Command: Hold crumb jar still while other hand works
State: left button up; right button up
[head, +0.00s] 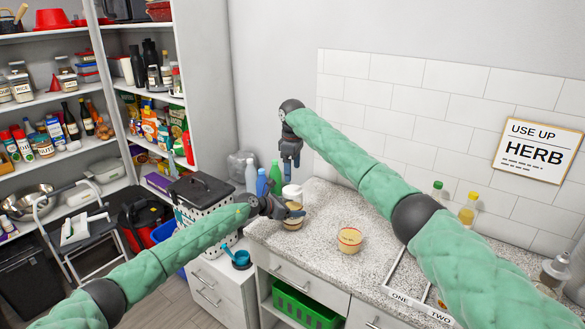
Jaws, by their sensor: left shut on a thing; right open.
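The crumb jar (291,224) stands near the counter's left end, with tan contents and a white upper part (292,191). My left gripper (291,212) reaches in from the left and is shut on the jar, covering its middle. My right gripper (291,163) points down just above the jar's top. It is open, with nothing visible between its fingers. A small gap seems to separate it from the white top. Whether the white part is a lid or a separate thing behind is hard to tell.
A round tan tub (349,240) with a label sits on the speckled counter (325,262) to the right. A divided tray marked ONE and TWO (398,280) lies at the front right, partly behind my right arm. Shelves (80,98) fill the left.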

aim_at(293, 189)
jog(key=shift+n, duration=0.4)
jog(key=shift+f, duration=0.15)
jog(key=shift+f, duration=3.9)
jog(key=shift+c, duration=0.2)
jog(key=c, duration=1)
jog(key=shift+o, duration=0.2)
jog(key=m, duration=0.5)
jog(key=o, duration=1.2)
jog(key=shift+c, duration=0.2)
notch_tip(293, 189, up, 12)
